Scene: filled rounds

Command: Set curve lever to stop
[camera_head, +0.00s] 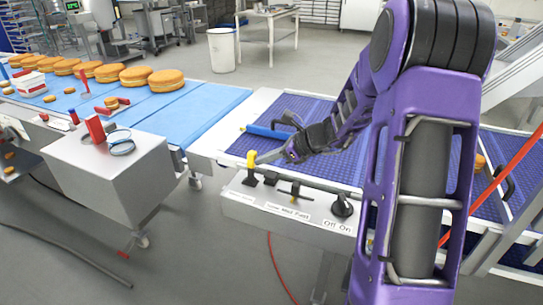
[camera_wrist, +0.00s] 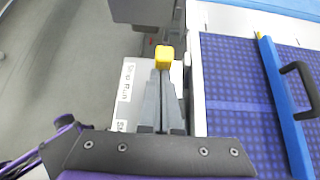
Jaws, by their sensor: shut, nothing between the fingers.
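A lever with a yellow handle (camera_head: 251,160) stands up from the left end of the grey control panel (camera_head: 232,207). The yellow handle also shows in the wrist view (camera_wrist: 164,56), just beyond my fingertips. A label reading Stop and Run (camera_wrist: 126,82) lies left of my fingers in the wrist view. My gripper (camera_head: 263,159) is shut and empty, its tips at the right side of the yellow handle in the head view. It also shows in the wrist view (camera_wrist: 163,76). I cannot tell whether the tips touch the handle. My fingers hide the lever's lower part in the wrist view.
Right of the yellow lever, the panel carries a thin black lever (camera_head: 295,193) by a Slow, Med, Fast label and a black knob (camera_head: 343,206) by an Off, On label. A blue conveyor (camera_head: 232,150) lies behind. A metal box (camera_head: 112,172) stands left, with clear floor between.

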